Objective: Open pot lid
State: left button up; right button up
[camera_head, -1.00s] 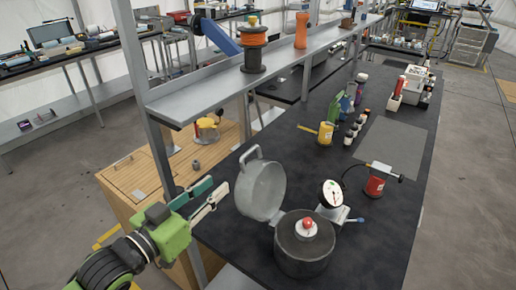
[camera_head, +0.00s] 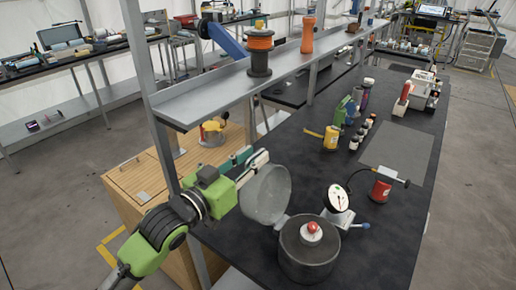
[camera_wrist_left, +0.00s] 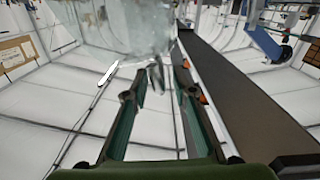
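The grey pot lid (camera_head: 266,197) stands raised, tilted up on the left side of the dark pot (camera_head: 305,263). The pot's top is uncovered, and a white round piece with a red ball (camera_head: 312,228) shows there. My left gripper (camera_head: 257,158) is at the lid's upper edge, where its fingers hide the handle. In the left wrist view, the gripper (camera_wrist_left: 157,88) is open, with a blurred grey part of the lid (camera_wrist_left: 140,25) ahead and a small piece between the fingertips. Contact cannot be told. My right gripper is out of view.
A white dial gauge (camera_head: 337,198) stands right of the lid. A red canister (camera_head: 381,188) and a yellow container (camera_head: 331,138) stand farther back on the black table. A metal shelf (camera_head: 220,97) with an orange spool (camera_head: 259,52) runs above the left side.

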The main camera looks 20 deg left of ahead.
pick_arm(q)
jog(key=shift+x, duration=1.2)
grip_shut()
jog(key=shift+s+d+r+p, duration=0.1)
jog(key=shift+d+r+p, duration=0.15)
jog(key=shift+p, duration=0.3)
jog(key=d+m+p, duration=0.1)
jog(key=s+d+m+p, duration=0.1)
jog(key=d, duration=0.1)
jog(key=d+r+m+p, duration=0.1)
jog(key=d, duration=0.1)
jog(key=shift+s+r+m, duration=0.1)
jog(key=shift+s+m, duration=0.2)
jog(key=shift+s, duration=0.1)
